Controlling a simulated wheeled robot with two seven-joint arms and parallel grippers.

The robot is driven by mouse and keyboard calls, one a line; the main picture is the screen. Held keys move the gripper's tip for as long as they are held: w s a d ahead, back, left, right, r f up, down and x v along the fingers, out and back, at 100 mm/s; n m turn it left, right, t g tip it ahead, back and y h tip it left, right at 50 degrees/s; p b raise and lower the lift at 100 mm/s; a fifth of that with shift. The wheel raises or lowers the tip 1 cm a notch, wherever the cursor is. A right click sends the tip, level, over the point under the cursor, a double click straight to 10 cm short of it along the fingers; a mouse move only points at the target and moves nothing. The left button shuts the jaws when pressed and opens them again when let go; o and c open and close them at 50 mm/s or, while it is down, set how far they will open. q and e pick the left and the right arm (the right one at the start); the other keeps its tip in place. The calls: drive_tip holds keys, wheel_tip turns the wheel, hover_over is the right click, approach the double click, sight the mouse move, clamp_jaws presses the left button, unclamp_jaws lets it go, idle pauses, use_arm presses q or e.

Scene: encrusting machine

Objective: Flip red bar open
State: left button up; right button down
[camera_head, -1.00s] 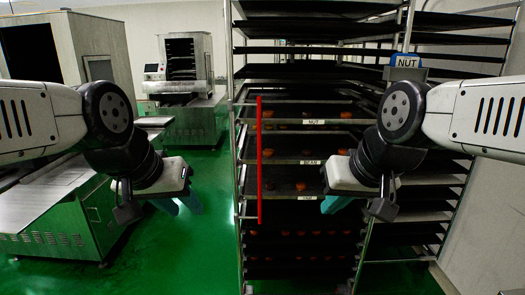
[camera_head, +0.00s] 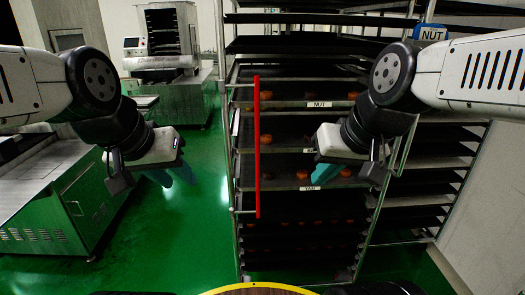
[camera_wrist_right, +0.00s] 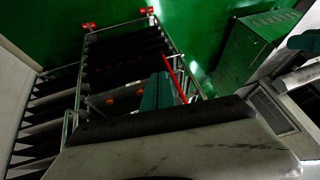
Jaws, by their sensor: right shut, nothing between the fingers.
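The red bar (camera_head: 257,147) stands upright along the left front of the tall tray rack (camera_head: 238,185). In the right wrist view the red bar (camera_wrist_right: 175,78) shows slanted, just beyond the fingers. My right gripper (camera_head: 322,172) is in front of the rack's right part, to the right of the bar and apart from it. In the right wrist view its teal fingers (camera_wrist_right: 157,92) are together with nothing between them. My left gripper (camera_head: 172,176) is left of the rack, over the green floor, and apart from the bar. Its teal fingers appear spread, but the gap is unclear.
The rack holds several dark trays with small round items and labels such as NUT (camera_head: 319,104). A second rack (camera_head: 430,185) with a blue NUT sign (camera_head: 430,32) stands behind right. Metal machines (camera_head: 60,200) stand left. Green floor (camera_head: 200,235) lies between.

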drive_tip(key=w+a+f+g+y, duration=0.3)
drive_tip(key=w+a+g+y, duration=0.1)
drive_tip(key=a+g+y, duration=0.15)
drive_tip(key=m+t+y, duration=0.7)
drive_tip(key=t, duration=0.2)
approach(265, 153)
drive_tip(key=s+r, duration=0.2)
drive_tip(key=s, duration=0.1)
drive_tip(key=shift+f, duration=0.15)
drive_tip(key=shift+a, duration=0.1)
drive_tip(key=x, duration=0.9)
drive_tip(key=shift+w+a, duration=0.1)
drive_tip(key=shift+a, duration=0.35)
